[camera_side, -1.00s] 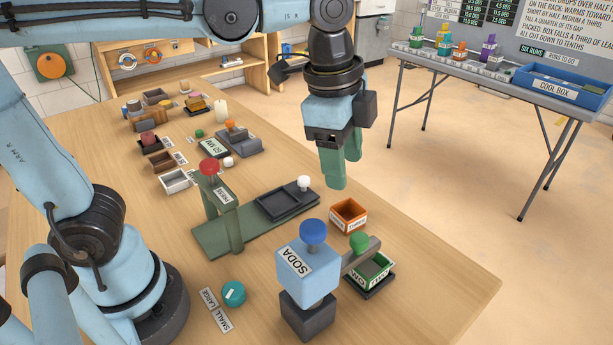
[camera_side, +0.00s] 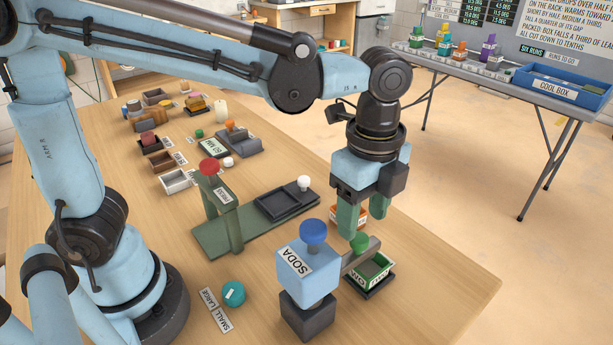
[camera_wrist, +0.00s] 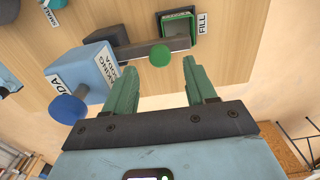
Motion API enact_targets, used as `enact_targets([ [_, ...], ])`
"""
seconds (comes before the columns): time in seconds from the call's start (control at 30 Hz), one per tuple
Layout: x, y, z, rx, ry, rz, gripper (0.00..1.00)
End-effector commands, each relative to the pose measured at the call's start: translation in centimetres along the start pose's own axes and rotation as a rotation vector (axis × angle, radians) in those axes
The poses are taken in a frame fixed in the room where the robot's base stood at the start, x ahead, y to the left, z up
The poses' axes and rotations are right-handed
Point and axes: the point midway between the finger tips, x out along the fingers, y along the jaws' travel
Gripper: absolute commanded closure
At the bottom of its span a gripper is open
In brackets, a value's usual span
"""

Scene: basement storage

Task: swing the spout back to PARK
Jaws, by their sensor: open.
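The spout (camera_side: 366,251) is a grey bar sticking out from the blue SODA dispenser (camera_side: 308,268), with a green knob (camera_side: 359,242) on top. It reaches to the green-rimmed FILL tray (camera_side: 385,275); the wrist view shows the spout (camera_wrist: 170,45) with its end over that tray (camera_wrist: 165,29). My gripper (camera_side: 362,230) is open, pointing down just above and behind the knob. In the wrist view the knob (camera_wrist: 160,56) appears between my two fingertips (camera_wrist: 158,70), apart from both. I cannot read any PARK label.
An orange box (camera_side: 363,216) stands behind my fingers, partly hidden. The dispenser's blue knob (camera_side: 313,231) rises to the left. A green press (camera_side: 225,220) with a dark tray (camera_side: 285,203) lies further left. The table's right front is clear.

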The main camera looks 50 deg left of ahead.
Motion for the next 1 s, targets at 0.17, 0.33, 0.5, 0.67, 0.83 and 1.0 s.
enact_targets([
  [0.17, 2.3, 0.0, 0.0, -0.001, 0.0, 0.0, 0.44],
  [0.33, 3.4, 0.0, 0.0, -0.001, 0.0, 0.0, 0.44],
  [0.5, 3.8, 0.0, 0.0, -0.001, 0.0, 0.0, 0.44],
  [0.67, 3.8, 0.0, 0.0, -0.001, 0.0, 0.0, 0.44],
  [0.83, 3.7, 0.0, 0.0, -0.001, 0.0, 0.0, 0.64],
  [1.0, 3.7, 0.0, 0.0, -0.001, 0.0, 0.0, 0.9],
])
